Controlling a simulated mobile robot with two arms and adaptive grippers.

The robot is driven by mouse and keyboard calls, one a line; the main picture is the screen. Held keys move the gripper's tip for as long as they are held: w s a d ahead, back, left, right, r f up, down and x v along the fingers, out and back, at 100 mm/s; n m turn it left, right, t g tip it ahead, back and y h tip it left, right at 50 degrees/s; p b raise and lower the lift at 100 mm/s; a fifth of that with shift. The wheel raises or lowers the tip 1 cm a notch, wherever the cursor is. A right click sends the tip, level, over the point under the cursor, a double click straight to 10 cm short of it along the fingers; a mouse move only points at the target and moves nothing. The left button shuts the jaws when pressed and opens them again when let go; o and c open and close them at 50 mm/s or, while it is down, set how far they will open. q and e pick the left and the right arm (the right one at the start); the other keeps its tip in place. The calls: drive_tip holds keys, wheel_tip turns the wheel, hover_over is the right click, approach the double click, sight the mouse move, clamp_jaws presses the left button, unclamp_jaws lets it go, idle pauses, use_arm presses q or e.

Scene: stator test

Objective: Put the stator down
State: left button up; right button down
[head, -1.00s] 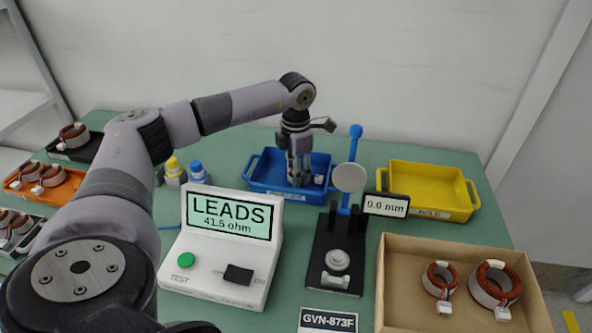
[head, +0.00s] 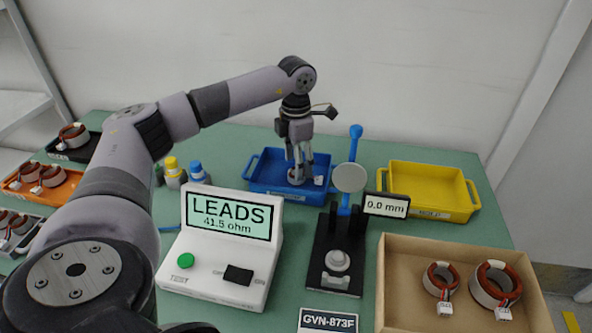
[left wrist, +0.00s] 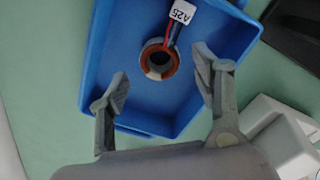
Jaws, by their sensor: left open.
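The stator (left wrist: 160,74), a small copper ring with red and blue leads and a white tag marked A25, lies flat on the floor of the blue tray (left wrist: 105,60). In the head view the stator (head: 297,179) is partly hidden behind my fingers in the blue tray (head: 262,180) at the back middle. My left gripper (head: 299,167) is open above it. In the left wrist view the left gripper's fingers (left wrist: 163,68) are spread wide to either side of the ring, apart from it. My right gripper is not in view.
A yellow tray (head: 440,208) stands right of a gauge stand (head: 334,252) with a blue post. The white tester (head: 222,250) reads LEADS 41.5 ohm. A cardboard box (head: 396,310) holds two stators. Bins with several stators stand at left.

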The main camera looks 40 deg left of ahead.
use_arm(q)
wheel_tip(320, 180, up, 9)
drive_tip(key=shift+f, duration=0.15)
idle(0.6)
